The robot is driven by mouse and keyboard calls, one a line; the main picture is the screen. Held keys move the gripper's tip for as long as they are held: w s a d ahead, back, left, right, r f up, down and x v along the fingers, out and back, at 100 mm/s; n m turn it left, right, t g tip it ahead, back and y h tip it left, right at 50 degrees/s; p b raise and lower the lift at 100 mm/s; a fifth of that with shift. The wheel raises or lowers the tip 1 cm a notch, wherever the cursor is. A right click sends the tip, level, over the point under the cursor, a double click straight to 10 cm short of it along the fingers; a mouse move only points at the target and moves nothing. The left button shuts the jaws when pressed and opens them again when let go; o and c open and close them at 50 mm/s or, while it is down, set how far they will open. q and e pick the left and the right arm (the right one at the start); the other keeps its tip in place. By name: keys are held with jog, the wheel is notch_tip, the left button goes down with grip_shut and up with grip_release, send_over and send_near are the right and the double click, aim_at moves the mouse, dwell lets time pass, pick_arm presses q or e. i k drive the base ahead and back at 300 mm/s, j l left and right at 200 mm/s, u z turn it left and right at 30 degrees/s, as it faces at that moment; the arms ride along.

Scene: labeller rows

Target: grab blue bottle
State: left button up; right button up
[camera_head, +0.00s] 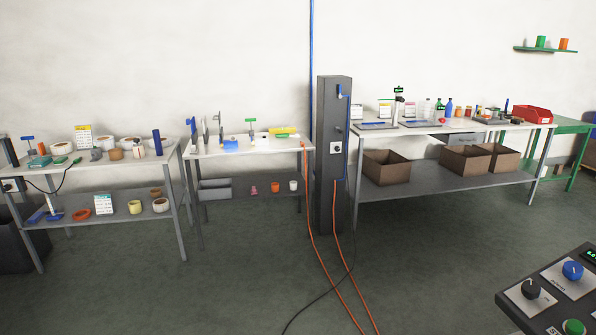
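A small blue bottle (448,108) stands upright on the right-hand table, towards its back edge. A green bottle (439,106) stands just left of it, and a clear bottle (427,108) stands further left. Small orange items stand to its right. Neither of my grippers shows in this view, and nothing is seen touching the blue bottle.
The right-hand table (400,136) has cardboard boxes (386,167) on its lower shelf and a red bin (532,114) on top. A grey column (333,190) with orange hoses (318,255) stands left of it. A control panel (550,295) is near at lower right. Open floor lies between.

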aim_at(449, 106)
jog(key=i, duration=0.65)
jog(key=i+j+z, duration=0.15)
jog(key=i, duration=0.45)
jog(key=i+j, duration=0.15)
jog(key=i, duration=0.45)
jog(key=i+j+z, duration=0.1)
jog(key=i, duration=0.55)
jog(key=i+l+z, duration=0.2)
jog(key=i+z, duration=0.25)
jog(key=i, duration=0.3)
jog(key=i+z, duration=0.4)
jog(key=i, duration=0.35)
jog(key=i+j+z, duration=0.3)
jog(key=i+z, duration=0.15)
jog(key=i, duration=0.3)
jog(key=i+l+u, duration=0.1)
jog(key=i, duration=0.4)
jog(key=i+l+u, duration=0.1)
jog(key=i+l, duration=0.15)
jog(key=i, duration=0.25)
jog(key=i+l+u, duration=0.1)
jog(key=i, duration=0.35)
jog(key=l, duration=0.1)
